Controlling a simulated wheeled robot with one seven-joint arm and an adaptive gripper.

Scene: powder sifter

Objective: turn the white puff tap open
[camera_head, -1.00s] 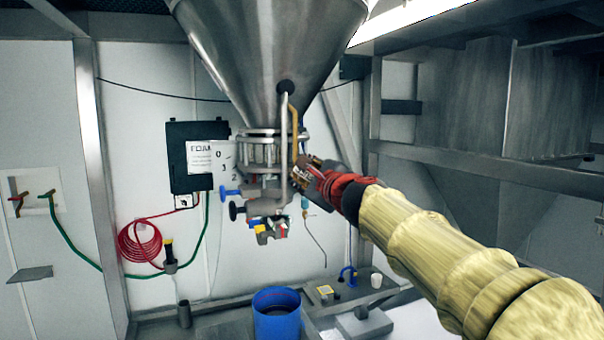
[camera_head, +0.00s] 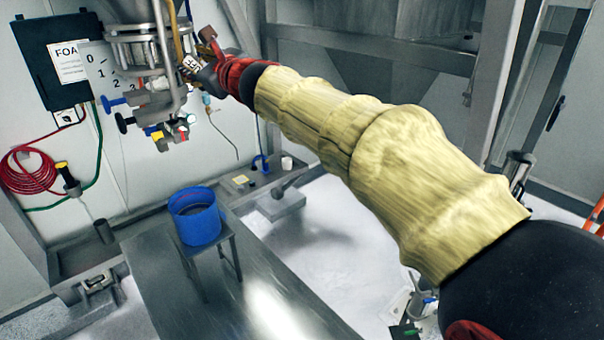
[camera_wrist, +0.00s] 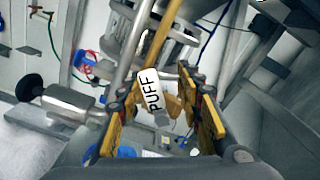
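The white puff tap (camera_wrist: 150,92), a white tag lettered PUFF, sits in the wrist view between the two yellow-padded fingers of my gripper (camera_wrist: 160,82). The fingers are apart, one on each side of it, and I see a gap to the right finger; contact on the left is unclear. In the head view my gripper (camera_head: 196,68) is at the right side of the pipework under the steel hopper. There the small white tag (camera_head: 191,62) shows at the fingers, partly hidden by them.
A steel pipe and a yellow pipe (camera_wrist: 168,36) run close by the tap. Blue-handled and black-knobbed valves (camera_head: 124,122) hang left of my gripper. A blue bucket (camera_head: 196,218) stands on a small stand below. A dial plate (camera_head: 103,68) is behind on the wall.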

